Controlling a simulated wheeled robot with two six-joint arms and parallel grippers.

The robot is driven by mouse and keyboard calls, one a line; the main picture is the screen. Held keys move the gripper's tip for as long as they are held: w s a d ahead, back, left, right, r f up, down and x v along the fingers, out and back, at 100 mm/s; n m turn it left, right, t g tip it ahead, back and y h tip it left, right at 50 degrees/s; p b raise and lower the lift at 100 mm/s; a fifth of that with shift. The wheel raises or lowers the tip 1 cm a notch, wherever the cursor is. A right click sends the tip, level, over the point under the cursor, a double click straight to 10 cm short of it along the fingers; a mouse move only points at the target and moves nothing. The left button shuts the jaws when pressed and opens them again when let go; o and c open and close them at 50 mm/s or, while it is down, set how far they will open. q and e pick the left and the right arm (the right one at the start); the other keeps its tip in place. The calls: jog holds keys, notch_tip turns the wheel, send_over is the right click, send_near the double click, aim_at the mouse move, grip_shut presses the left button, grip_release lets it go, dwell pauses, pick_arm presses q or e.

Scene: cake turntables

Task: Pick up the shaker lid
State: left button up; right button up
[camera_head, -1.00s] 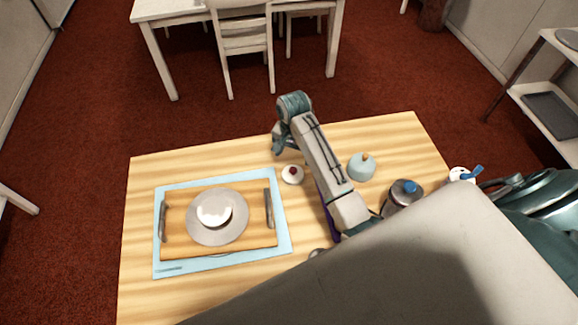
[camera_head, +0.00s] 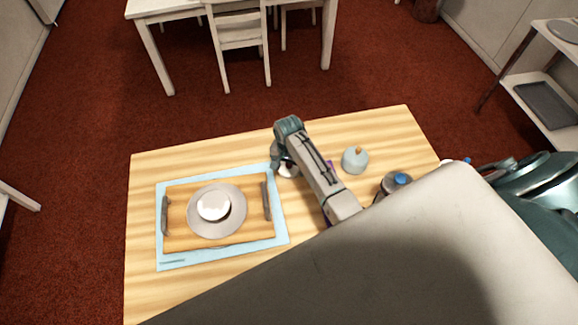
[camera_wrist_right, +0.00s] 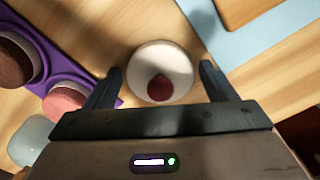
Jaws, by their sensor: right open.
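A small round white piece with a dark red knob, which I take for the shaker lid (camera_wrist_right: 176,62), lies on the wooden table. In the head view the lid (camera_head: 288,171) is partly hidden by my right gripper (camera_head: 280,167). In the right wrist view my right gripper (camera_wrist_right: 161,72) is open, with one finger on each side of the lid and nothing held. I cannot tell how high the fingers are above the table. A grey container with a blue top (camera_head: 401,179) stands at the right, partly hidden by my arm. My left gripper is out of view.
A purple tray (camera_wrist_right: 75,72) with round cakes lies left of the lid in the wrist view. A pale blue dome (camera_head: 355,161) stands to the right. A wooden tray (camera_head: 183,240) with a plate (camera_head: 232,228) lies on a light blue mat (camera_head: 281,224) at left.

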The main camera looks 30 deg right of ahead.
jog(key=c, duration=0.7)
jog(key=shift+r, duration=0.1)
